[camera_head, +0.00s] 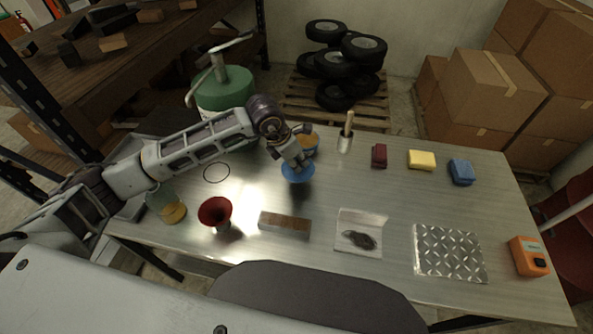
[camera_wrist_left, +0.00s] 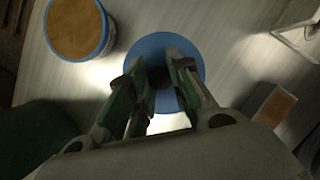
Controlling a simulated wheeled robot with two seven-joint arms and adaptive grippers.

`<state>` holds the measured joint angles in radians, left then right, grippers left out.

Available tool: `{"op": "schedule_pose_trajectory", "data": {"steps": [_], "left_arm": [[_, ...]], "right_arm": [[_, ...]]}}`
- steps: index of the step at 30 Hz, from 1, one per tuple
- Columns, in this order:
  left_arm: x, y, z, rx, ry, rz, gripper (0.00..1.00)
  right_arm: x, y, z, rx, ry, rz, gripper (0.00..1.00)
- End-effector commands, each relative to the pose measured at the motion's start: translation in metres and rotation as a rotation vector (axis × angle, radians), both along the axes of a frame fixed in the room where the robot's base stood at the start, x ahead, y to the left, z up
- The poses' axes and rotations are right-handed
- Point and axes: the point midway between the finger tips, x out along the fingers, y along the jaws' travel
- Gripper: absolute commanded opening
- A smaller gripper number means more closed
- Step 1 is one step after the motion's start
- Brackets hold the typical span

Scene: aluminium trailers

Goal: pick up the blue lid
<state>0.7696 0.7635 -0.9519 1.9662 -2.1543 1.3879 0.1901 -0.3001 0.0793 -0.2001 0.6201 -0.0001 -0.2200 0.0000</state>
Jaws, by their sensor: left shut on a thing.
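The blue lid (camera_head: 298,175) is a round disc near the middle of the metal table. My left gripper (camera_head: 301,162) comes down over it from the left. In the left wrist view my left gripper (camera_wrist_left: 160,76) is shut on a dark knob at the middle of the blue lid (camera_wrist_left: 193,52). Its fingers hide part of the disc. I cannot tell whether the lid touches the table or hangs just above it. My right gripper does not show.
A tub with orange-brown contents (camera_head: 309,143) stands just behind the lid; it shows in the left wrist view (camera_wrist_left: 78,28). A red funnel (camera_head: 215,212), a brown block (camera_head: 285,222) and a clear bag (camera_head: 360,233) lie nearer.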

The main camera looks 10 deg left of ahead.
Motion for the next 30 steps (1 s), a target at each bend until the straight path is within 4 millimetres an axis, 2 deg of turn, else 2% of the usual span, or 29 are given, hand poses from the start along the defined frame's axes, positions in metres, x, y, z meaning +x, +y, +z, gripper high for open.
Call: {"op": "schedule_pose_trajectory", "data": {"steps": [3,9,30], "left_arm": [[0.001,0.0,0.015,-0.001,-0.003,0.001,0.0],[0.0,0.0,0.026,-0.001,-0.001,0.0,0.0],[-0.002,0.0,0.023,0.0,-0.001,-0.001,0.0]], "right_arm": [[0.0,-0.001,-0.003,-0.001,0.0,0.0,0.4],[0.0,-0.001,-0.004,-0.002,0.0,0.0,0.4],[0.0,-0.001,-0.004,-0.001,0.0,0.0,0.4]]}}
